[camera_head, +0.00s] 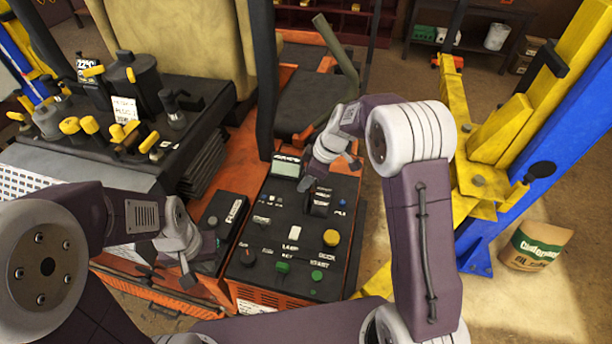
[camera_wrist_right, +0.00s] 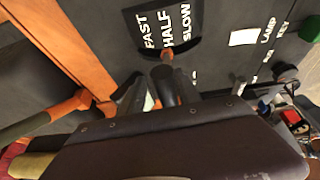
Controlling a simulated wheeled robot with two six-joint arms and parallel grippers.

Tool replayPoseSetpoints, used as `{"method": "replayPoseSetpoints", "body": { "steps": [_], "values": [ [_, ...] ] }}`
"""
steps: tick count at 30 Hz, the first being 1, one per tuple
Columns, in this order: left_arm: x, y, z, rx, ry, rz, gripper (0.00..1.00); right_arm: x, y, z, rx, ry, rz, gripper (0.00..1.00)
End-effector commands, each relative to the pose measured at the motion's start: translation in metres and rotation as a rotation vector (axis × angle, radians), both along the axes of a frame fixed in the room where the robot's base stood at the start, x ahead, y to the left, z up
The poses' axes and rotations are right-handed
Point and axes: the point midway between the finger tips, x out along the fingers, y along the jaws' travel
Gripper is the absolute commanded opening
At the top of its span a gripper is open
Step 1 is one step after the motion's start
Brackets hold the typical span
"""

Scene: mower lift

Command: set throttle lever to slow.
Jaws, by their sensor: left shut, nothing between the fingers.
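The black control panel (camera_head: 265,230) stands in the middle of the head view, with a small screen and several knobs. The throttle lever (camera_wrist_right: 165,72) shows in the right wrist view as a short orange-brown stalk at a black plate (camera_wrist_right: 170,28) lettered FAST, HALF, SLOW. My right gripper (camera_wrist_right: 163,98) is at the lever, its dark fingers spread on either side of it. In the head view the right gripper (camera_head: 325,176) is over the panel's upper part and hides the lever. My left gripper (camera_head: 187,278) is shut and empty, left of the panel.
A black seat (camera_head: 305,100) is behind the panel.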

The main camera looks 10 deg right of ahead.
Motion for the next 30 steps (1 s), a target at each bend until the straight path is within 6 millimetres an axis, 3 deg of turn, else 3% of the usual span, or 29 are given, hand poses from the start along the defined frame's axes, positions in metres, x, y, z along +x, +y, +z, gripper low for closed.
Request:
{"method": "replayPoseSetpoints", "body": {
  "steps": [1, 4, 5, 30],
  "values": [
    [-0.0001, 0.0000, 0.0002, 0.000, 0.000, 0.000, 0.00, 0.0003, -0.0002, 0.0005, 0.000, -0.001, 0.000, 0.31],
    [-0.0001, -0.0001, 0.0003, 0.000, 0.000, 0.000, 0.00, 0.0005, -0.0005, 0.0009, -0.001, -0.002, -0.001, 0.03],
    [-0.0001, -0.0001, 0.0004, 0.000, 0.000, 0.000, 0.00, 0.0006, -0.0006, 0.0010, -0.001, -0.002, -0.001, 0.00],
    [-0.0001, 0.0000, 0.0004, 0.000, 0.000, 0.000, 0.00, 0.0012, 0.0000, 0.0019, 0.000, -0.004, -0.001, 0.00]
  ]
}}
